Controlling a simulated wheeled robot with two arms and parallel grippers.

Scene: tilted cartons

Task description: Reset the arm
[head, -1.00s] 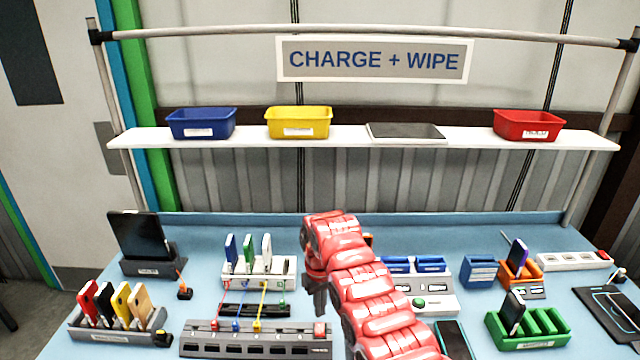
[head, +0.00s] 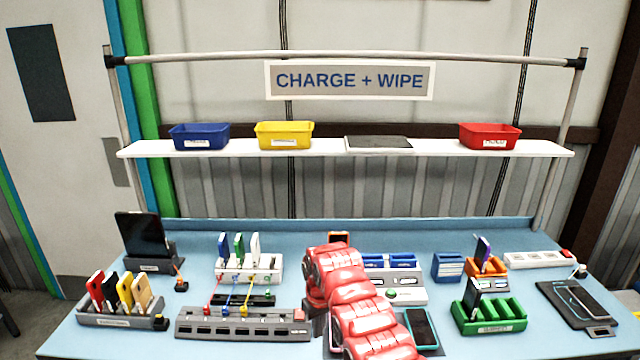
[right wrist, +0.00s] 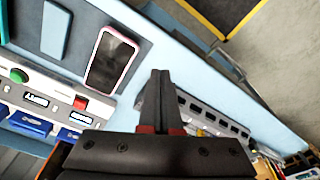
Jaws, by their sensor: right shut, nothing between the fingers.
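My right arm, red and segmented, reaches in from the bottom of the head view over the middle of the blue bench (head: 150,335). My right gripper (head: 320,326) is mostly hidden behind the arm there. In the right wrist view its two dark fingers (right wrist: 160,75) are together, with nothing between them. They point past a pink-edged phone (right wrist: 110,60) on a dark pad and the grey multi-slot strip (right wrist: 215,118). My left arm and gripper are not in view.
The grey slotted strip (head: 243,326) lies left of the arm, and a teal-edged phone (head: 421,328) lies close to its right. A green rack (head: 490,318) stands further right. A white shelf (head: 335,151) with bins spans the back.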

